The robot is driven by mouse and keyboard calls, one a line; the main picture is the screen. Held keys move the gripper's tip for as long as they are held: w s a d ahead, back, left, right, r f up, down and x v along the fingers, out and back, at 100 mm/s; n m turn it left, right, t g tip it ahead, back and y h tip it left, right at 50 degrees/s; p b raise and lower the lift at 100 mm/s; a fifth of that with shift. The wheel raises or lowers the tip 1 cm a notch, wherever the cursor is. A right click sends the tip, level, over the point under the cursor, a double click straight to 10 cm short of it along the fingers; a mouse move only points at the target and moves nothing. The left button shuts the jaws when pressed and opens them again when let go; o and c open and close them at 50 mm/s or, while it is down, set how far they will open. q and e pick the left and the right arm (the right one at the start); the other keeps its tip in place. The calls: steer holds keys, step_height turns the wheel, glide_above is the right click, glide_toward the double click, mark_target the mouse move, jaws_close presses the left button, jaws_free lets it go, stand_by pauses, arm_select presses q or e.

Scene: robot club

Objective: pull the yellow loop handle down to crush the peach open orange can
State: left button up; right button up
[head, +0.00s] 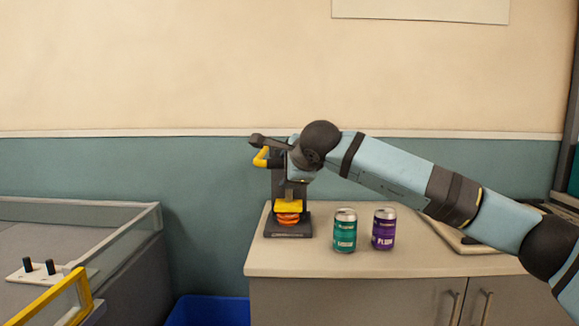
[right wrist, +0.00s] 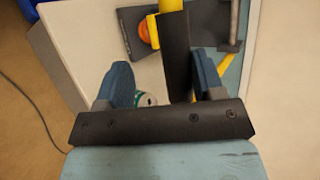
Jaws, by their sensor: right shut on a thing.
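The can crusher (head: 275,184) stands at the back left of the cabinet top. Its yellow loop handle (head: 261,157) sticks out left of the lever, high above the base. The orange can (head: 289,219) is on the base under the yellow press block (head: 288,205); it looks short and flattened. It shows partly in the right wrist view (right wrist: 145,31). My right gripper (head: 277,160) reaches the handle from the right and is shut on it, its grip partly hidden by the wrist. In the right wrist view a dark bar (right wrist: 176,55) passes between the fingers. My left gripper is not in view.
A green can (head: 344,231) and a purple can (head: 383,229) stand upright on the cabinet top (head: 285,258), right of the crusher and below my right arm. A blue bin (head: 207,311) is on the floor. A clear-walled pen (head: 100,213) is at left.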

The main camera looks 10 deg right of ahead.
steer(key=shift+f, duration=0.25)
arm_select(q)
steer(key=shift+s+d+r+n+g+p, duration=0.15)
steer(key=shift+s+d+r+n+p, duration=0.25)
steer(key=shift+p, duration=0.55)
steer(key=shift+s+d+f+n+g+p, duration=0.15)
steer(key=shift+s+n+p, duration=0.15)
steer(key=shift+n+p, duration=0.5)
arm_select(e)
steer(key=v, duration=1.4)
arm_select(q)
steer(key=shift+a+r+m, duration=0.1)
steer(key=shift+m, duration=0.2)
arm_select(e)
steer(key=shift+w+r, duration=0.1)
steer(key=shift+r, duration=0.05)
